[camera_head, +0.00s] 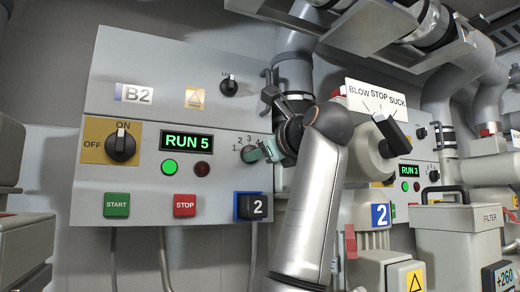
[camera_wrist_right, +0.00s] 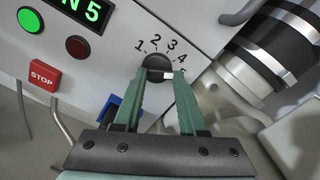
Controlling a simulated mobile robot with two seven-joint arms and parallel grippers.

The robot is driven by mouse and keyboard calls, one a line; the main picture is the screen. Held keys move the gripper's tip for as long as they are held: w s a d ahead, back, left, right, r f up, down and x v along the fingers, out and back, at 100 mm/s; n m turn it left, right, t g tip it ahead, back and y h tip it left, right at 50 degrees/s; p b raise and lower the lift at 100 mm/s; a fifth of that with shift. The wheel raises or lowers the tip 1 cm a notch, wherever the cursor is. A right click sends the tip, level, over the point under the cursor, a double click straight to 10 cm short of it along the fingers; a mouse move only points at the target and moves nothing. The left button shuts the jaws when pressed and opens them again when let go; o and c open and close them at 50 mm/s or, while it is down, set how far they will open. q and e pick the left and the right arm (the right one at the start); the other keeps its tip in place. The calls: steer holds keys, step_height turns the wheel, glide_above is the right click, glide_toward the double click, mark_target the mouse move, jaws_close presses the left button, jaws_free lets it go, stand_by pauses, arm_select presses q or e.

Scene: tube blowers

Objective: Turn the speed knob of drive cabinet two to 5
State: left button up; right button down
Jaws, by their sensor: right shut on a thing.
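The speed knob (camera_head: 249,154) is a dark round knob on the grey panel of drive cabinet two (camera_head: 205,72), with a number scale around it. In the right wrist view the knob (camera_wrist_right: 156,63) sits between the green fingers of my right gripper (camera_wrist_right: 158,78), which is shut on it. Its white mark points right, towards the 5, which is partly hidden by a finger. The display (camera_head: 187,142) reads RUN 5, with a lit green lamp (camera_head: 169,167) below it. My right gripper (camera_head: 262,152) also shows in the head view. My left gripper is not in view.
An ON/OFF switch (camera_head: 121,142), a green START button (camera_head: 116,205) and a red STOP button (camera_head: 184,205) are on the same panel. To the right stand a BLOW/STOP/SUCK lever (camera_head: 391,134) and a RUN 3 display (camera_head: 409,171).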

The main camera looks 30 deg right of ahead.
steer(key=shift+f+m, duration=0.2)
steer(key=shift+m, duration=0.6)
steer(key=shift+c, duration=2.3)
jaws_free()
steer(key=shift+r, duration=0.1)
steer(key=s+b, duration=0.4)
steer(key=s, duration=0.8)
steer(key=shift+s+a, duration=0.3)
steer(key=shift+a, duration=0.1)
